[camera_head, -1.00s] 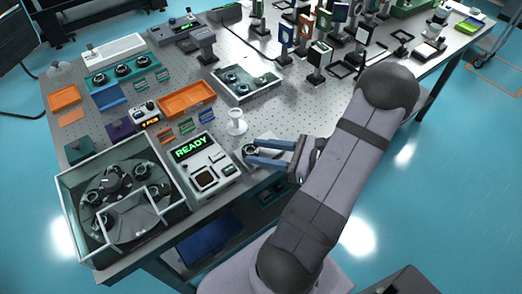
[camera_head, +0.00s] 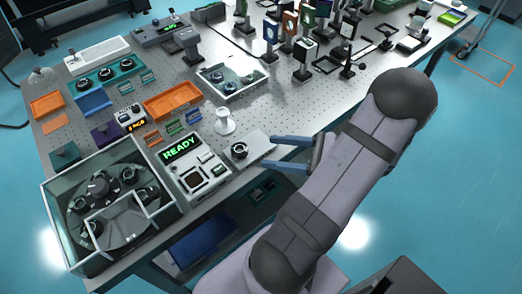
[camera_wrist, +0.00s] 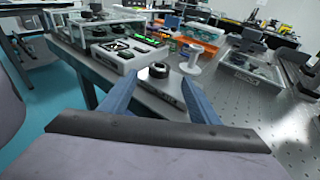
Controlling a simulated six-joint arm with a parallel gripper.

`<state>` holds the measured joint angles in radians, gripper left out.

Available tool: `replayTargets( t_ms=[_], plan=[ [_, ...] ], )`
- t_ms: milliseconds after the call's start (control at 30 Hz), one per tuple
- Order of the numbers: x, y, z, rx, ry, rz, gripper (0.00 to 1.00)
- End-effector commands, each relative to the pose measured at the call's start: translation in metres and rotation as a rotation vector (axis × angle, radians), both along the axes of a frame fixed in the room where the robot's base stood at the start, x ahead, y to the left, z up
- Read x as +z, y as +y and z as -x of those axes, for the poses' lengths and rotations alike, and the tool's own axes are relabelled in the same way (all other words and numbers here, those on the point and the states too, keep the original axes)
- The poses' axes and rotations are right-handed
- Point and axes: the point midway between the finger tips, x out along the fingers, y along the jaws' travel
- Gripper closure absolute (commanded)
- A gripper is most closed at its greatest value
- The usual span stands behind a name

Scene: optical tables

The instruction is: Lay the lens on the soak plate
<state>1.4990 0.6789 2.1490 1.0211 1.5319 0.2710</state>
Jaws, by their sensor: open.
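The lens (camera_head: 239,151), a small dark ring-shaped piece, rests on the grey soak plate (camera_head: 258,146) near the table's front edge, just right of the READY instrument. In the wrist view the lens (camera_wrist: 158,71) sits on the plate (camera_wrist: 172,88), ahead of and between my fingers. My gripper (camera_head: 274,152) has two blue fingers spread apart and empty, to the right of the lens and clear of it. In the wrist view the open fingers (camera_wrist: 160,98) frame the plate.
The READY instrument (camera_head: 196,168) stands left of the plate. A white spool-shaped stand (camera_head: 224,122) is close behind it. A clear-walled box with a carousel (camera_head: 108,205) is at the front left. A tray of optics (camera_head: 232,80) lies farther back. Perforated table surface is free to the right.

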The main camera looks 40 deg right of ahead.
Motion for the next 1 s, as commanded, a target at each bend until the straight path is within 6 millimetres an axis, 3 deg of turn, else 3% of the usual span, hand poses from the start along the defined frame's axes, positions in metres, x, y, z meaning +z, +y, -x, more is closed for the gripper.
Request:
replayTargets(
  t_ms=[300, 933, 1000],
  plan=[
    [0.007, -0.021, 0.031, -0.001, 0.002, 0.001, 0.44],
    [0.008, -0.023, 0.035, 0.003, -0.006, 0.009, 0.44],
    [0.002, -0.025, 0.034, 0.0, 0.0, 0.049, 0.44]
  ],
)
